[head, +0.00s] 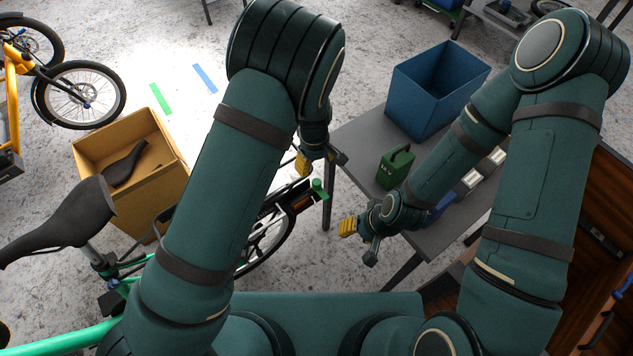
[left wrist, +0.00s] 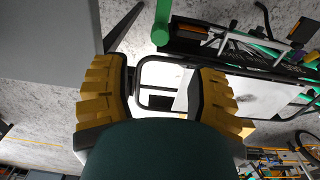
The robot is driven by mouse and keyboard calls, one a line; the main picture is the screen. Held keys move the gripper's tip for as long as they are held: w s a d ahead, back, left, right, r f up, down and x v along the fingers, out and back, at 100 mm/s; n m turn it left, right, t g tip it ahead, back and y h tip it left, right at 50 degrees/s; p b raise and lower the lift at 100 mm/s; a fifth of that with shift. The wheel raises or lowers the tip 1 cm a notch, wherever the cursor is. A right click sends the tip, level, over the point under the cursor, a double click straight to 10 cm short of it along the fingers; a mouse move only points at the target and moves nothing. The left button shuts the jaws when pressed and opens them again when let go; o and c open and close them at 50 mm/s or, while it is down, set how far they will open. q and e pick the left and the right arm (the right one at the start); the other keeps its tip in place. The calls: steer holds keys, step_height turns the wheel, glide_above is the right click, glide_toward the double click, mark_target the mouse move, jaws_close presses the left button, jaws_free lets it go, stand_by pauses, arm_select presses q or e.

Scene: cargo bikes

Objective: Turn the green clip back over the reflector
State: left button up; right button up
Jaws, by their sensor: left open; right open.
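The green clip (head: 319,189) is at the rear end of the green bike's rear carrier, sticking out past its end. The dark orange reflector (head: 302,202) is beside it, uncovered as far as I can see. My left gripper (head: 320,160) is open and empty just above the clip, apart from it. My right gripper (head: 360,241) is open and empty beside the table.
A grey table (head: 362,128) carries a blue bin (head: 432,95), a green can (head: 394,168) and small boxes. A cardboard box (head: 130,150) holding a saddle stands left, behind the bike's black saddle (head: 62,222). A wooden cabinet (head: 600,220) is at right.

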mark_target(317, 182)
arm_select(q)
step_height(317, 182, down, 11)
steer(key=shift+w+d+f+b, duration=0.1)
steer(key=shift+d+b, duration=0.05)
steer(key=shift+b, duration=0.9)
jaws_close()
